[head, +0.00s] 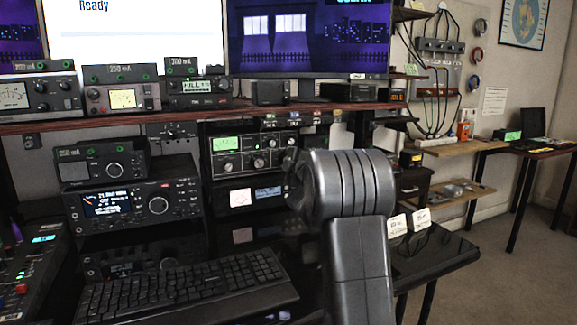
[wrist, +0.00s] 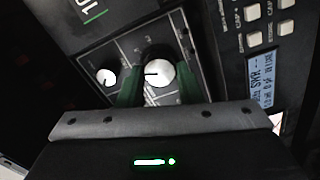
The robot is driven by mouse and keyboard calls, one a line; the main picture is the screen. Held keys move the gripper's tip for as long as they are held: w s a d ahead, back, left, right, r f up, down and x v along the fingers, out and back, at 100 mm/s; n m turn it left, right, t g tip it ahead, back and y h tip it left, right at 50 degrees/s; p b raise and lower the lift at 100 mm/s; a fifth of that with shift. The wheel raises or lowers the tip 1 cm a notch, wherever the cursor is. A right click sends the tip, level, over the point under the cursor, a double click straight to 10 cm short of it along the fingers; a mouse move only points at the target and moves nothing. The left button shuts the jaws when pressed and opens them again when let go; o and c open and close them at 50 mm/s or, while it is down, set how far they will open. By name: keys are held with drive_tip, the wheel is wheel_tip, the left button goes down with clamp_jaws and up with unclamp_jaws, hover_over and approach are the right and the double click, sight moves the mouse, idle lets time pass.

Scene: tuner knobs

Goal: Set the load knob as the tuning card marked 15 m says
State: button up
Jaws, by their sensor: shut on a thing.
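The tuner (head: 232,158) sits on the shelf under the monitors, with a green display and several knobs on its front. In the wrist view, my gripper (wrist: 158,88) has its green fingers on both sides of a large white-faced knob (wrist: 162,72), shut on it. The dark pointer line on this knob points left. Its label is not readable, so I cannot tell its name from the panel. A smaller white knob (wrist: 106,77) is to its left. Two white cards (head: 398,225) stand on the dark desk at right; their writing is too small to read. My arm hides the fingers in the head view.
A box with a light-blue screen (wrist: 265,75) and pale buttons is beside the tuner panel. A radio (head: 130,208) stands left, with a keyboard (head: 185,285) in front. Meters (head: 120,98) line the upper shelf. Open floor (head: 500,260) lies at right.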

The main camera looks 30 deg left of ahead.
idle(0.4)
drive_tip(key=o, duration=1)
drive_tip(key=p+v, duration=0.1)
drive_tip(key=v, duration=1.3)
drive_tip(key=shift+w+a, duration=0.1)
drive_tip(key=b+x, duration=0.1)
drive_tip(key=x, duration=1.2)
drive_tip(key=shift+w+a, duration=0.25)
drive_tip(key=shift+a, duration=0.05)
drive_tip(key=shift+s, duration=0.1)
